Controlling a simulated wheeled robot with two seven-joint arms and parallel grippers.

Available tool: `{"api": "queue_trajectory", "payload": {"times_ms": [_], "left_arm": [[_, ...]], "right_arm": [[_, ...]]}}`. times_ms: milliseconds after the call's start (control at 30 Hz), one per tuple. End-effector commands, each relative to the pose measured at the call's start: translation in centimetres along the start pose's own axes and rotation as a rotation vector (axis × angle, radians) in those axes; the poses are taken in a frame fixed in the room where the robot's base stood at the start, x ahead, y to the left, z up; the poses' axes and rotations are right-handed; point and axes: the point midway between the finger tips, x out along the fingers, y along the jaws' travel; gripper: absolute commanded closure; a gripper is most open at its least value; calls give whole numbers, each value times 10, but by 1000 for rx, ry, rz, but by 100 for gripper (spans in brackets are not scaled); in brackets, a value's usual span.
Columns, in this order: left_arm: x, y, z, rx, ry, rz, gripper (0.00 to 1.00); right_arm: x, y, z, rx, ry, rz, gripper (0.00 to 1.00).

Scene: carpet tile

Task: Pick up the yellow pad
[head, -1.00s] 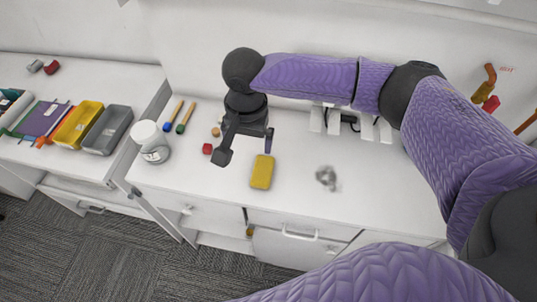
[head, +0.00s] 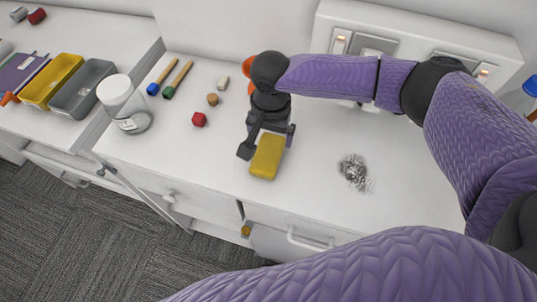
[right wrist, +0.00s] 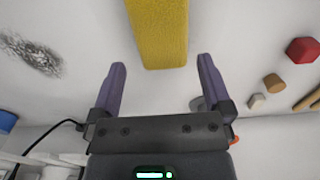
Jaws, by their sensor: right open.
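The yellow pad (head: 267,158) lies flat on the white counter in the head view. It also shows at the top of the right wrist view (right wrist: 157,32), ahead of the fingertips and between their lines. My right gripper (head: 268,147) is open and empty, with its fingers over the far end of the pad in the head view. In the right wrist view its two fingers (right wrist: 161,62) stand apart, with bare counter between them. I cannot tell how high they are above the counter. My left gripper is not in view.
A red block (head: 199,119), a small wooden piece (head: 212,99) and two brushes (head: 170,78) lie left of the pad. A glass jar (head: 125,105) stands farther left. A dark scribbly patch (head: 354,172) is on the right. The counter's front edge (head: 215,196) is close.

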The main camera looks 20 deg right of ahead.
Motion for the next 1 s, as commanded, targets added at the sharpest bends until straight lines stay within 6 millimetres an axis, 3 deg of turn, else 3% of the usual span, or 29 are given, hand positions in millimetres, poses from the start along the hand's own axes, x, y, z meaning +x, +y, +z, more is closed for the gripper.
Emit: {"api": "queue_trajectory", "payload": {"times_ms": [100,233,500,833,1000], "left_arm": [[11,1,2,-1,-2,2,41],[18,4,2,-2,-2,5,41],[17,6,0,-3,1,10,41],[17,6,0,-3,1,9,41],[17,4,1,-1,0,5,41]], "right_arm": [[27,-1,-2,1,1,3,0],[49,-2,-2,0,0,2,0],[53,-2,-2,0,1,1,0],[52,-2,-2,1,0,1,69],[52,-2,-2,1,1,0,69]]}}
